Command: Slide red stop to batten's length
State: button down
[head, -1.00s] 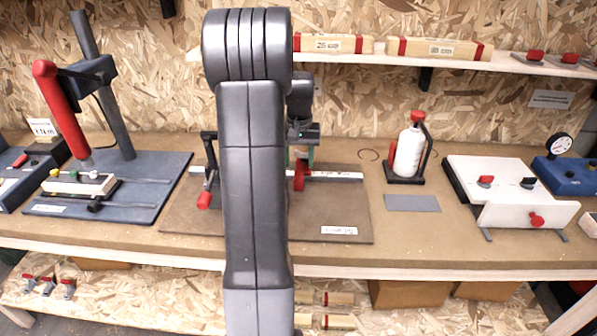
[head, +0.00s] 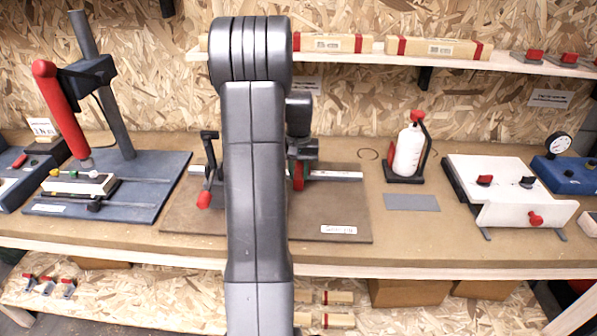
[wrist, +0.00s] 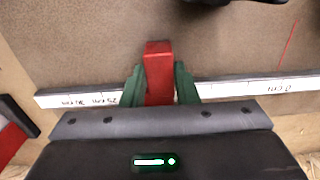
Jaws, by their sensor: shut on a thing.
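The red stop (wrist: 158,62) sits on a white ruled rail (wrist: 237,88), which has cm marks, with 25 and 30 towards the left and 0 towards the right in the wrist view. My gripper (wrist: 158,80) has its green fingers closed on both sides of the stop. In the head view the stop (head: 298,178) shows below my dark wrist, and the rail (head: 338,175) runs right from it; my arm hides its middle part. I cannot pick out the batten with certainty.
The rail lies on a brown board (head: 330,215) on the bench. A red-tipped clamp (head: 204,195) stands at its left. A drill-like stand (head: 115,110) is further left. A white bottle (head: 408,150) and a white fixture (head: 530,205) are to the right. Wooden blocks (head: 440,47) lie on the shelf above.

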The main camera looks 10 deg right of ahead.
jog(key=d, duration=0.2)
jog(key=s+d, duration=0.1)
jog(key=d, duration=0.2)
jog(key=shift+s, duration=0.15)
jog(key=c, duration=1.1)
grip_release()
jog(key=shift+a, duration=0.1)
jog(key=shift+r, duration=0.1)
notch_tip(320, 180, up, 14)
jog(key=shift+f, duration=0.15)
jog(key=shift+f, duration=0.1)
notch_tip(320, 180, down, 14)
jog(key=shift+r, duration=0.25)
jog(key=shift+a+f, duration=0.15)
jog(key=shift+a, duration=0.05)
jog(key=shift+w+a, duration=0.2)
jog(key=shift+a, duration=0.2)
